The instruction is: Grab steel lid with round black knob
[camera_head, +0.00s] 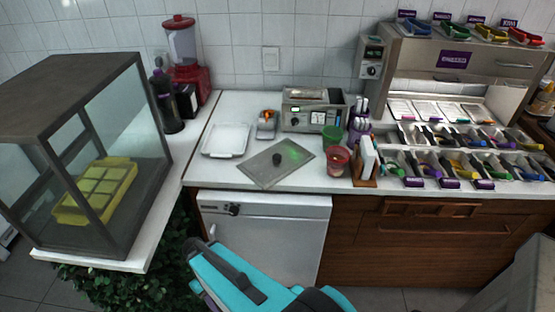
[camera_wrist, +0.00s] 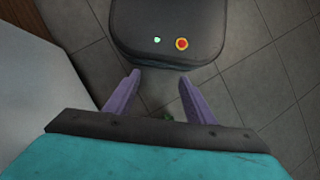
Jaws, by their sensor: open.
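The steel lid (camera_head: 262,172) is a flat grey rectangular plate with a round black knob (camera_head: 277,159) near its middle. In the head view it lies on the white counter, left of a red cup, with a green glow on its right part. My gripper (camera_wrist: 158,78) shows in the wrist view with its two purple fingers apart and nothing between them. It points down over the tiled floor and my base, away from the lid. In the head view my turquoise arm is low in front of the counter; the fingertips cannot be made out there.
A white tray (camera_head: 226,140) lies left of the lid. A red cup (camera_head: 337,161), a green cup (camera_head: 331,136) and a napkin holder (camera_head: 365,165) stand to its right. A steel appliance (camera_head: 314,111) is behind. A glass case (camera_head: 85,150) stands left. Topping bins fill the right.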

